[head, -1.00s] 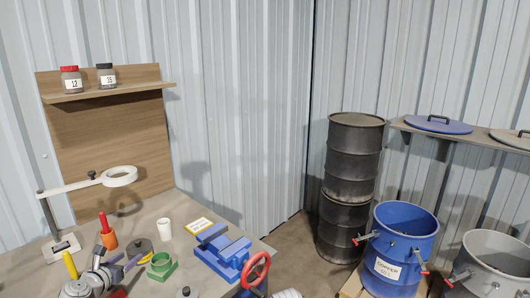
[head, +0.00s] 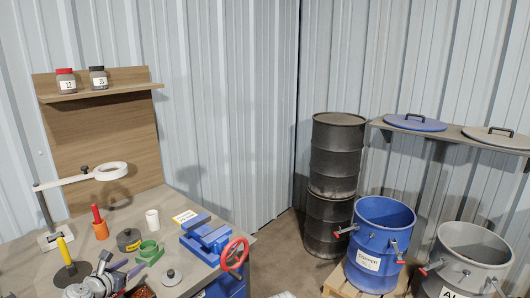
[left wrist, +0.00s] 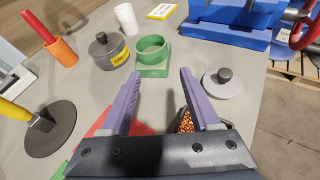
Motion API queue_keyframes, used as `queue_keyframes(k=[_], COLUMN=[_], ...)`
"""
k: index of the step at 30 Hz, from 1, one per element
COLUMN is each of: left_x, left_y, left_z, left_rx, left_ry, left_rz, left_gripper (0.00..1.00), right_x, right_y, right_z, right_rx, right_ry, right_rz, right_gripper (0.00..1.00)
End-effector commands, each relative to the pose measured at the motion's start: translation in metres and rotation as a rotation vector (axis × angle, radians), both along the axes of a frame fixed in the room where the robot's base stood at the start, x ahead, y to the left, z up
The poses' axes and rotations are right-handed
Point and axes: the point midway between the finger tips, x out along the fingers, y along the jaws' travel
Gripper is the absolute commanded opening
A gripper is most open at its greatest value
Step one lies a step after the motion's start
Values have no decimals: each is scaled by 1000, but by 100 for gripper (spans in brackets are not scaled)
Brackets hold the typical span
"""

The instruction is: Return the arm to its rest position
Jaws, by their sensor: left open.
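My left gripper (head: 124,270) shows at the lower left of the head view, low over the workbench (head: 190,205). In the left wrist view its two purple fingers (left wrist: 158,82) are spread apart with nothing between them. A green ring on a square base (left wrist: 153,55) stands just beyond the fingertips. A grey lidded pot with a yellow label (left wrist: 108,52) is left of it. A grey disc with a knob (left wrist: 222,82) lies right of the fingers. Copper-coloured scrap (left wrist: 184,121) and a red piece (left wrist: 98,130) are partly hidden by the gripper. My right gripper is not in view.
A blue vise (head: 207,238) with a red wheel (head: 234,254) stands at the bench's right edge. A yellow-handled tool (head: 65,252), an orange cup (head: 101,230) and a lamp arm (head: 62,182) stand left. A blue copper bin (head: 378,240) and grey bin (head: 462,265) stand right.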

Motion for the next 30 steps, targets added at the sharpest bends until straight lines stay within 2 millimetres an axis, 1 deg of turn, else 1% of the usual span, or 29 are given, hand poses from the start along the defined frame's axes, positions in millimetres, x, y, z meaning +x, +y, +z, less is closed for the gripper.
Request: queue_keyframes(k=[1,5,8,11,14,15,17,18,20,21,23,24,26,27,30], left_x=[1,3,3,2,-3,-6,-13,-20,-35,-46,-66,-80,-102,-116,-148], left_y=[-9,-32,-55,-86,-122,-139,-166,-186,-218,-239,-267,-283,-303,-314,-332], left_z=[-1,-6,-11,-18,-27,-31,-37,-43,-51,-56,-64,-69,-73,-76,-78], left_rx=[26,108,192,306,443,507,618,701,843,945,1095,1190,1322,1404,1568], left_ry=[9,36,61,89,117,128,142,150,156,155,145,133,106,86,22], left_rz=[-29,-112,-202,-325,-480,-556,-687,-791,-975,-1111,-1323,-1465,-1678,-1817,-2143], left_gripper=[63,63,63,63,63,63,63,63,63,63,63,63,63,63,63], right_x=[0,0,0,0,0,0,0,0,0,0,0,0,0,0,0], right_y=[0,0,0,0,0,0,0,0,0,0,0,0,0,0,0], right_z=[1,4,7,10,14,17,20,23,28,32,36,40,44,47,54], right_rx=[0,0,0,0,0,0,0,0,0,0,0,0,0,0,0], right_ry=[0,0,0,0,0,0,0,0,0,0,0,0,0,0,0], right_rz=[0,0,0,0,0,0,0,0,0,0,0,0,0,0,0], right_gripper=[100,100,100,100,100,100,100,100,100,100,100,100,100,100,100])
